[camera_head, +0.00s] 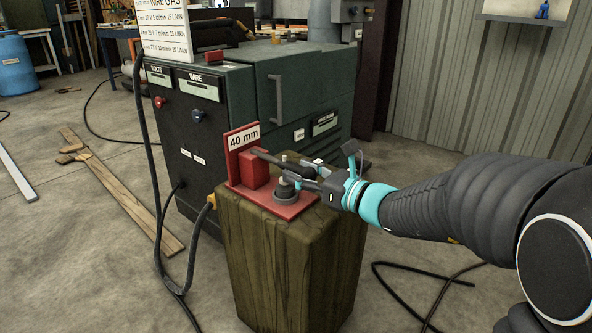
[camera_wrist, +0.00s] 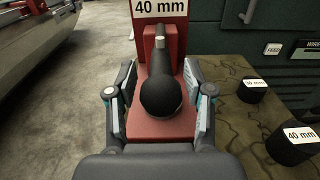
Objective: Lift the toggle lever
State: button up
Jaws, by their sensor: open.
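The toggle lever (camera_wrist: 160,92) is a dark rod with a round black ball end, coming from a red block on a red plate (camera_wrist: 147,129). In the wrist view it stands between my two fingers, with a gap on each side. In the head view the lever (camera_head: 268,157) runs from the red block (camera_head: 255,169) toward my gripper, its end partly hidden by the fingers. A red sign reading "40 mm" (camera_head: 244,138) stands behind the block. My gripper (camera_head: 291,172) is open around the lever; it also shows in the wrist view (camera_wrist: 159,72).
The fixture sits on a wooden block (camera_head: 285,255). A grey round piece (camera_head: 285,194) stands on the plate. Black cylinders (camera_wrist: 252,90) stand on the wood at the right in the wrist view. A dark green welding machine (camera_head: 235,95) stands close behind.

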aim_at(282, 164)
jog(key=shift+x, duration=1.4)
